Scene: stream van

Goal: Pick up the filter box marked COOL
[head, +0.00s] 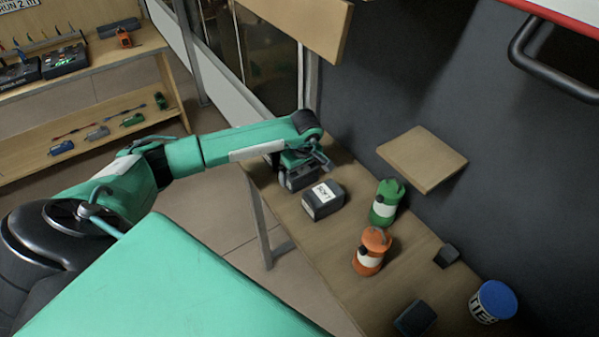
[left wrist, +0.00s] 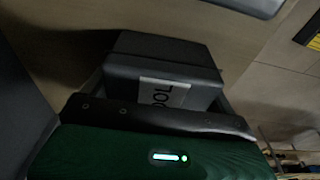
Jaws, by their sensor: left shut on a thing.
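The filter box marked COOL (left wrist: 165,75) is dark grey with a white label, partly cut off by the gripper so that "OOL" shows in the left wrist view. In the head view this box (head: 299,180) is at the far end of the wooden table, under my left gripper (head: 303,166). My left gripper is shut on it. I cannot tell whether the box touches the table. A second dark box (head: 322,201) with a white label on top stands just in front of it; its label is too small to read surely. My right gripper is not in view.
On the table (head: 322,243) stand a green lantern-like canister (head: 386,203), an orange one (head: 371,252), a small dark block (head: 447,256), a dark box (head: 415,319) and a blue-lidded tub (head: 493,301). A wooden wall shelf (head: 422,159) juts out above.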

